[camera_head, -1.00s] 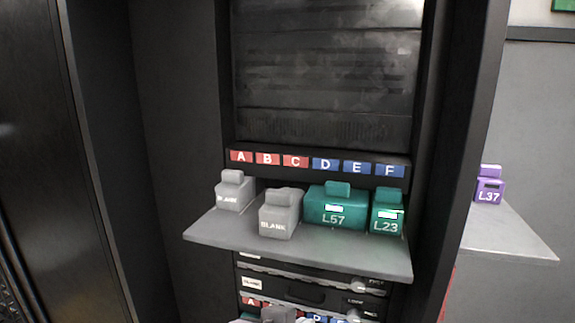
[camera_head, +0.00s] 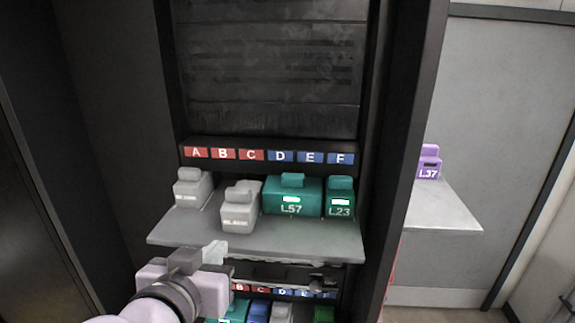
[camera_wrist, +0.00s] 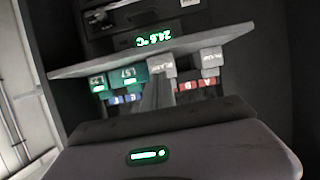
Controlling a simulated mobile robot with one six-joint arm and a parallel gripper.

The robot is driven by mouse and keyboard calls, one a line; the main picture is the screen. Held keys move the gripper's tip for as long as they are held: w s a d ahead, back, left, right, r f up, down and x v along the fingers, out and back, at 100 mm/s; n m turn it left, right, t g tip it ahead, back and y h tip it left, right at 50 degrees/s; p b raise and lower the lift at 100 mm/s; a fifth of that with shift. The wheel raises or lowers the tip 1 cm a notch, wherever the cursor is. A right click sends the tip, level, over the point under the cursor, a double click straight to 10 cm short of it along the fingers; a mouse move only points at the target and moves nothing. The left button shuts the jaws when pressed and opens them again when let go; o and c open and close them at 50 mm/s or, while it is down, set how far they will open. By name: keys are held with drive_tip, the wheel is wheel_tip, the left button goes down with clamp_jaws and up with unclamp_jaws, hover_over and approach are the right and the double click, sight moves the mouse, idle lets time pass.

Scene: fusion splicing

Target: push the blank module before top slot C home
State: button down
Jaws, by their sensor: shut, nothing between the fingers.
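The grey blank module before top slot C (camera_head: 240,207) stands upright on the top shelf (camera_head: 205,232), below the red B and C labels. It sits further forward than the teal module L57 (camera_head: 291,196) on its right. Another grey blank module (camera_head: 192,188) stands to its left, below A. My gripper (camera_head: 215,251) is shut and empty, in front of and below the shelf's front edge, apart from the module in the head view. In the wrist view, which is turned over, the fingers (camera_wrist: 158,92) overlap the near part of the blank module (camera_wrist: 161,66) and hide the C label.
Teal module L23 (camera_head: 339,198) stands to the right of L57. A lower row of modules (camera_head: 257,312) lies under the shelf. The cabinet's right post (camera_head: 400,150) separates it from a side shelf (camera_head: 440,210) with purple module L37 (camera_head: 429,163).

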sight(240, 207)
drive_tip(key=shift+w+r+b+x, duration=0.1)
drive_tip(key=shift+r+b+x, duration=0.3)
drive_tip(key=shift+x, duration=1.3)
drive_tip(key=shift+w+r+b+x, duration=0.15)
drive_tip(key=shift+b+x, duration=0.4)
drive_tip(key=shift+x, duration=1.15)
drive_tip(key=shift+w+r+b+x, duration=0.1)
drive_tip(key=shift+r+b+x, duration=0.3)
drive_tip(key=shift+x, duration=1.35)
drive_tip(key=shift+w+d+f+b, duration=0.1)
drive_tip(key=shift+w+b, duration=0.5)
drive_tip(key=shift+w, duration=0.65)
drive_tip(key=shift+w+d+b, duration=0.1)
drive_tip(key=shift+w+b, duration=0.45)
drive_tip(key=shift+w, duration=0.7)
drive_tip(key=s+b, duration=0.1)
drive_tip(key=s, duration=0.1)
drive_tip(key=s+b, duration=0.4)
drive_tip(key=s, duration=0.1)
drive_tip(key=shift+s+a+f, duration=0.1)
drive_tip(key=shift+s+a, duration=0.05)
drive_tip(key=shift+a, duration=0.2)
drive_tip(key=shift+s, duration=0.4)
drive_tip(key=shift+w, duration=0.1)
